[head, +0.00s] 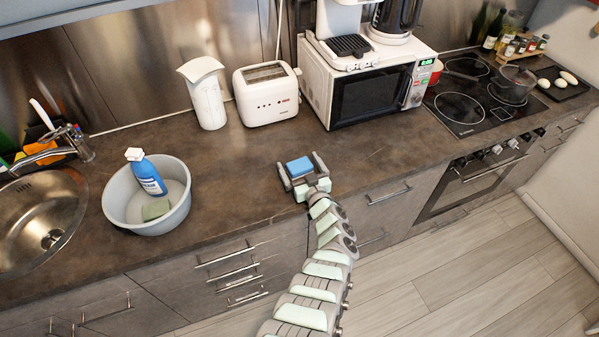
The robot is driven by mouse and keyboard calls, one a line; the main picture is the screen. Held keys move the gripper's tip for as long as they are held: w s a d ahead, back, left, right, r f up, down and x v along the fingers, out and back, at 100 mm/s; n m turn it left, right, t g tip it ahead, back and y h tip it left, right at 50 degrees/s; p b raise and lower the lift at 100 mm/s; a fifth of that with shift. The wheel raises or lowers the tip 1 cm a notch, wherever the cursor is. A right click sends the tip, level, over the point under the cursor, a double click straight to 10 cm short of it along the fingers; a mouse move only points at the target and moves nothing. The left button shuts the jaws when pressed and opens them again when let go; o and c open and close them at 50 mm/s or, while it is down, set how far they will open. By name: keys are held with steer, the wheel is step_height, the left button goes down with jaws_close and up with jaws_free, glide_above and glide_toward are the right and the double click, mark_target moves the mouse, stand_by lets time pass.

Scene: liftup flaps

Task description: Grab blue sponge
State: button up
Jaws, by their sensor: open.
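The blue sponge (299,166) is a small bright blue block on the brown countertop, in front of the white toaster. My gripper (300,172) is at the counter's front part, its two fingers spread on the left and right sides of the sponge. The sponge shows between the fingers. I cannot tell whether either finger touches it. The gripper is open.
A grey basin (118,207) with a blue bottle (147,176) and a green sponge (156,209) stands at left, beside the sink (45,225). The counter around the gripper is clear.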

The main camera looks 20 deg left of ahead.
steer(key=shift+d, duration=0.1)
steer(key=c, duration=1.4)
